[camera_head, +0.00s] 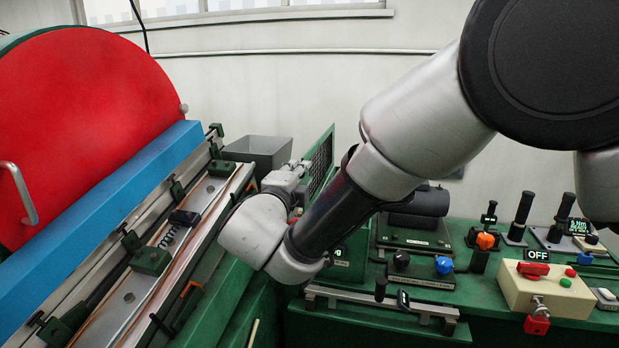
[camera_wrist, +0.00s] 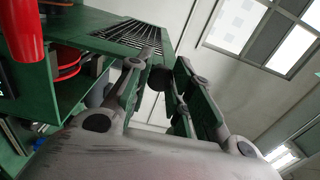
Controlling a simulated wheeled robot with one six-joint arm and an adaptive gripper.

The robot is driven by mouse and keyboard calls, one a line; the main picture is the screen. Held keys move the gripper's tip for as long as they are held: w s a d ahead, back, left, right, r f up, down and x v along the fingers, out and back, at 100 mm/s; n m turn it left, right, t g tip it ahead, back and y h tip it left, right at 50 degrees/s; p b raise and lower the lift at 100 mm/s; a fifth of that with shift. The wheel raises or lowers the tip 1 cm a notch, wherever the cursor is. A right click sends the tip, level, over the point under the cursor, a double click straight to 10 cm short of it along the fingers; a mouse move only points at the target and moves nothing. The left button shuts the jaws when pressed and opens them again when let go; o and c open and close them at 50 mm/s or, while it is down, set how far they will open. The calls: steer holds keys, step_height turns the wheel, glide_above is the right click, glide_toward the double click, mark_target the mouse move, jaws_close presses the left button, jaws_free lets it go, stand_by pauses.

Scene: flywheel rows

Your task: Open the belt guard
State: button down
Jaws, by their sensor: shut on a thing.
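The belt guard (camera_head: 321,158) is a green panel with a dark mesh, standing steeply angled behind my gripper in the head view. In the wrist view the guard (camera_wrist: 120,36) runs across the top, its grille facing the camera. My gripper (camera_head: 294,172) is at the guard's near left side, partly covered by my own wrist. In the wrist view my gripper (camera_wrist: 162,76) is shut on a dark rounded part at the guard's edge, which looks like its knob. The fingers hide most of that part.
Red rings (camera_wrist: 68,62) show inside a green housing under the guard. A red disc cover (camera_head: 80,130) and blue bar (camera_head: 100,225) stand left. A grey bin (camera_head: 258,150) sits behind. The control box (camera_head: 545,290) with an OFF display stands right.

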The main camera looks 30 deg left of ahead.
steer(key=shift+s+a+n, duration=0.1)
steer(key=shift+a+n, duration=0.4)
steer(key=shift+a, duration=0.05)
steer(key=c, duration=1.2)
jaws_free()
steer(key=shift+s, duration=0.1)
steer(key=v, duration=1.2)
